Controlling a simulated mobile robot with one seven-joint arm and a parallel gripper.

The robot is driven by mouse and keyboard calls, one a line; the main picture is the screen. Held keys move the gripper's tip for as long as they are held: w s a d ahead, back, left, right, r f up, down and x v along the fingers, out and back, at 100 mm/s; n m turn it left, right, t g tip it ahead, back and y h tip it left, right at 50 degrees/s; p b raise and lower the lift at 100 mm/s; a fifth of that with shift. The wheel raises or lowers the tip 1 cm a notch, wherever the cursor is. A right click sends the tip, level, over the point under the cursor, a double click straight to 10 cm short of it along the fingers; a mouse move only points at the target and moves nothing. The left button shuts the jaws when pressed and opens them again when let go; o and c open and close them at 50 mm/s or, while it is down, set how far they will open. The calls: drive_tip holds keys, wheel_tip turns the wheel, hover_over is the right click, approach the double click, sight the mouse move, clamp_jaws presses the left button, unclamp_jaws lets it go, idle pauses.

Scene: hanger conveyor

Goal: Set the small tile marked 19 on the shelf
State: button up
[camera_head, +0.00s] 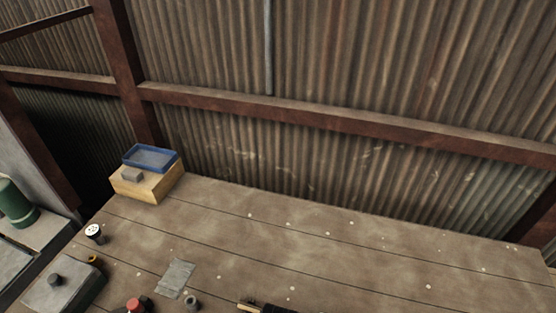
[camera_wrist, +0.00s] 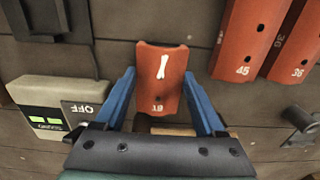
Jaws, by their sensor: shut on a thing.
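The small red-orange tile marked 19 (camera_wrist: 160,92) is in the middle of the wrist view, with a white mark near its top and a dark hole above the number. My gripper (camera_wrist: 159,74) has its blue fingers at the tile's left and right sides and is shut on it. The tile's lower end is close to the dark gripper body. I cannot tell whether the tile still touches the planked surface behind it. Neither the gripper nor the tile shows in the head view. I cannot make out a clear shelf in either view.
In the wrist view, red tiles marked 45 (camera_wrist: 246,38) and 36 (camera_wrist: 296,45) are at upper right, a grey box marked OFF (camera_wrist: 50,92) at left. The head view shows a plank bench (camera_head: 330,240), largely bare, with a blue tray (camera_head: 150,158) on a wooden box (camera_head: 152,188).

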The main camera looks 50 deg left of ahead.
drive_tip(key=o, duration=1.4)
wheel_tip(320, 180, up, 12)
drive_tip(key=shift+r, duration=0.15)
